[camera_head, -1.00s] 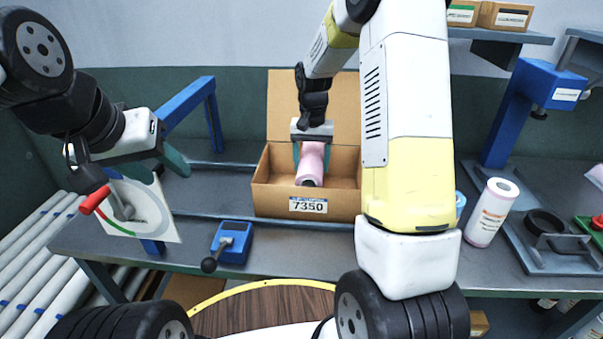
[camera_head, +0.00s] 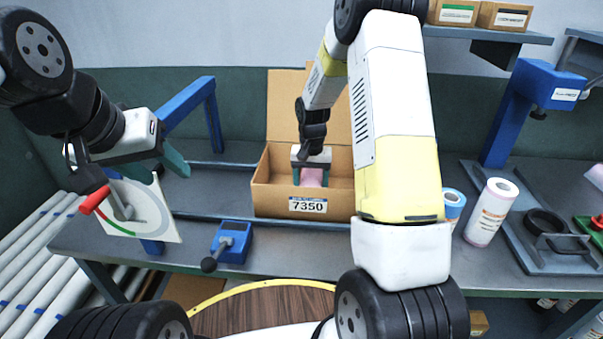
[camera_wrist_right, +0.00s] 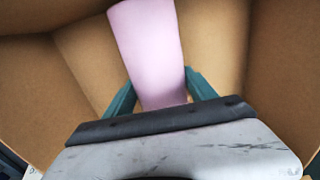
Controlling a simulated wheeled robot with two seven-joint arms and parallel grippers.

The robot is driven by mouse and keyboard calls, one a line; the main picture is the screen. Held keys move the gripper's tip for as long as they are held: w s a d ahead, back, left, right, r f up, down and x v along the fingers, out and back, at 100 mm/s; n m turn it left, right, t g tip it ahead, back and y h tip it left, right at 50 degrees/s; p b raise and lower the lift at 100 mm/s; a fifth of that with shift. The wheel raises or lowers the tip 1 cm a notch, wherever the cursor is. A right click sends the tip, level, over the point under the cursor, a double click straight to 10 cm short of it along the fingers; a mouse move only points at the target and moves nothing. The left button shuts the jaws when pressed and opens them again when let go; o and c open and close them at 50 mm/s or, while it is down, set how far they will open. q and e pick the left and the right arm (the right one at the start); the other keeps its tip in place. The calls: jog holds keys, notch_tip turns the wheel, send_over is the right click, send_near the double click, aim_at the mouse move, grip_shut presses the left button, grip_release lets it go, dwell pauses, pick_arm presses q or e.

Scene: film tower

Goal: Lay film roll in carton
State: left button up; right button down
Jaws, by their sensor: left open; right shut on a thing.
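The open cardboard carton (camera_head: 262,195) stands on the bench, with a label reading 7350 on its front. The pink film roll (camera_head: 311,177) is inside it, its lower part hidden by the front wall. My right gripper (camera_head: 311,176) is shut on the roll, down between the carton walls. In the right wrist view the pink roll (camera_wrist_right: 150,50) lies between the teal fingers of my right gripper (camera_wrist_right: 160,95), with brown carton walls (camera_wrist_right: 215,40) around it. I cannot tell whether the roll touches the carton floor. My left gripper (camera_head: 143,172) is open and empty at the left.
A blue clamp with a black-knobbed lever (camera_head: 232,243) is in front of the carton. A white dial panel with a red handle (camera_head: 145,215) is by my left gripper.

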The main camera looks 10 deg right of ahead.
aim_at(311, 178)
jog(key=shift+c, duration=1.4)
grip_release()
jog(key=shift+f, duration=0.1)
notch_tip(311, 178, up, 12)
jog(key=s+r+t, duration=0.2)
jog(key=s+r, duration=0.4)
jog(key=r, duration=0.2)
jog(key=s+a+r+n+t+y, duration=0.1)
jog(key=s+r+n+t, duration=0.1)
jog(key=s, duration=0.7)
jog(key=s+a+r+n+t+y, duration=0.1)
jog(key=s+r, duration=0.4)
jog(key=s, duration=0.5)
jog(key=shift+s+r+n+t, duration=0.3)
jog(key=shift+n+t, duration=0.1)
jog(key=shift+t, duration=0.2)
